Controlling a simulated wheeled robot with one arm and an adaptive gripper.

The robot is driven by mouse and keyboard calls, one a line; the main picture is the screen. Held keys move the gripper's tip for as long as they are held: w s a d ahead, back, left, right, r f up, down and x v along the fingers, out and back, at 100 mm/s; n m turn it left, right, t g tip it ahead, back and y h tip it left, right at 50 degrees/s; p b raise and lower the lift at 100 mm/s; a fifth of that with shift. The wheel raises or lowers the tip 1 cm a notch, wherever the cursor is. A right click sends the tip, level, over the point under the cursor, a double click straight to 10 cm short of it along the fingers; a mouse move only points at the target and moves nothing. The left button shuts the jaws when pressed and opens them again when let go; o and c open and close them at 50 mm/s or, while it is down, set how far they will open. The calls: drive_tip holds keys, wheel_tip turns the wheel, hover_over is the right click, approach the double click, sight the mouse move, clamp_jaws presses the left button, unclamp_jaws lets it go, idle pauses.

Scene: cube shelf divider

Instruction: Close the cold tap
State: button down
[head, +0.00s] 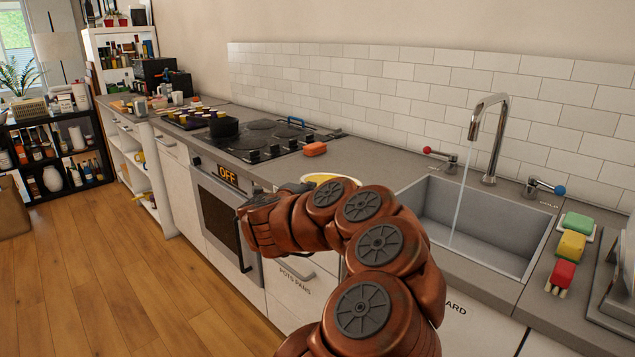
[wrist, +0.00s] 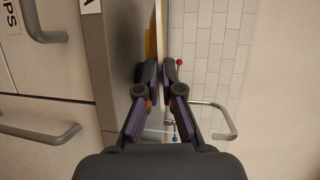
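The cold tap lever with its blue knob (head: 560,190) is to the right of the sink, by the label COLD. The steel spout (head: 490,130) arches over the basin, and a stream of water (head: 459,205) runs from it. The red-knobbed lever (head: 427,150) is to the left of the spout. In the wrist view, my gripper (wrist: 160,73) has its fingertips close together, and I cannot tell whether they touch. It is well away from the taps. The red knob (wrist: 179,62), blue knob (wrist: 175,126) and spout (wrist: 228,115) show beyond it. My arm hides my gripper in the head view.
An orange sponge (head: 315,149) lies near the hob (head: 258,135). Green (head: 578,221), yellow (head: 571,245) and red (head: 563,272) items line the sink's right side. Wooden floor at left is clear.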

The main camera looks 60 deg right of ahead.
drive_tip(key=w+d, duration=0.3)
drive_tip(key=w+d+f+p, duration=0.1)
drive_tip(key=w+d, duration=0.3)
drive_tip(key=w+d+p, duration=0.1)
drive_tip(key=w+d, duration=0.2)
drive_tip(key=d, duration=0.1)
drive_tip(key=shift+w+d+f, duration=0.1)
drive_tip(key=shift+w+f, duration=0.05)
drive_tip(key=shift+f, duration=1.75)
drive_tip(key=c, duration=1.6)
unclamp_jaws()
drive_tip(key=s+a+r, duration=0.1)
drive_tip(key=a+r, duration=0.1)
drive_tip(key=a, duration=0.9)
drive_tip(key=shift+a+b, duration=0.4)
drive_tip(key=shift+s, duration=0.1)
